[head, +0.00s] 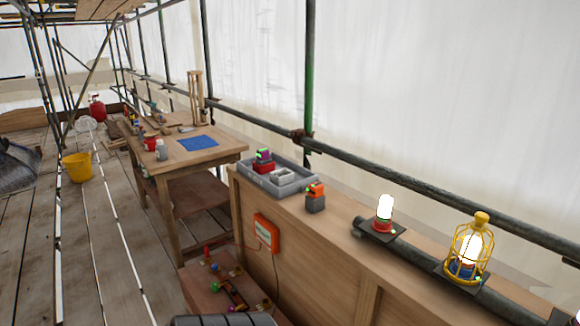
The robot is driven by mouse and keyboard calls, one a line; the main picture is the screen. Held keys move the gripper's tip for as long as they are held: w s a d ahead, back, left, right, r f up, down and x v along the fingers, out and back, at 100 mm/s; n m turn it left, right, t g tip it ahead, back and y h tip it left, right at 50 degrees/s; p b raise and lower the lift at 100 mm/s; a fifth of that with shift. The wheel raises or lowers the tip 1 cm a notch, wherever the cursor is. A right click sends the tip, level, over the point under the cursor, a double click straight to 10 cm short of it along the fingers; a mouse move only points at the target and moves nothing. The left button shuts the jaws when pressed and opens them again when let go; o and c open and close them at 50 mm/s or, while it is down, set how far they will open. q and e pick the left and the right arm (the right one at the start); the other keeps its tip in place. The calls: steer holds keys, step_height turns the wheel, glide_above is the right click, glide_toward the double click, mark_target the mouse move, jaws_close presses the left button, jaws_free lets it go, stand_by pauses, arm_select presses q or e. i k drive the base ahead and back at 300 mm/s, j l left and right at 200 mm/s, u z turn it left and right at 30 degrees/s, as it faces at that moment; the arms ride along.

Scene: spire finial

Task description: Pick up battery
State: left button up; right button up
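I cannot tell for sure which thing is the battery. A small block with an orange top (316,190) and dark grey base stands upright on the wooden counter (345,238), just right of the grey tray. A similar block with a purple and green top (264,155) and red base stands in the back left part of the grey tray (300,190). The tray's other compartments look empty, with a lighter square insert (281,177) in the middle.
A lit red-based lamp (384,213) and a lit yellow caged lamp (468,250) stand to the right. An orange box (267,233) hangs on the counter's front. A low bench (205,275) with small coloured parts is below. A pipe rail (420,188) runs behind.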

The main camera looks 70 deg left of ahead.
mark_target(263, 155)
steer(key=u, duration=2)
steer(key=i+j+z, duration=0.1)
steer(key=z, duration=0.35)
steer(key=j+z, duration=0.25)
steer(key=z, duration=0.2)
steer(key=i+j+z, duration=0.1)
steer(key=j+z, duration=0.15)
steer(key=z, duration=0.2)
steer(key=j+z, duration=0.2)
steer(key=z, duration=0.25)
steer(key=j+z, duration=0.15)
steer(key=j, duration=0.3)
steer(key=k+j+z, duration=0.1)
steer(key=j, duration=0.3)
steer(key=k+j+z, duration=0.15)
steer(key=j, duration=0.25)
steer(key=k+j+z, duration=0.15)
steer(key=j, duration=0.3)
steer(key=k+j+z, duration=0.1)
steer(key=j, duration=0.3)
steer(key=k+j+z, duration=0.3)
steer(key=k+j, duration=0.15)
steer(key=j, duration=0.25)
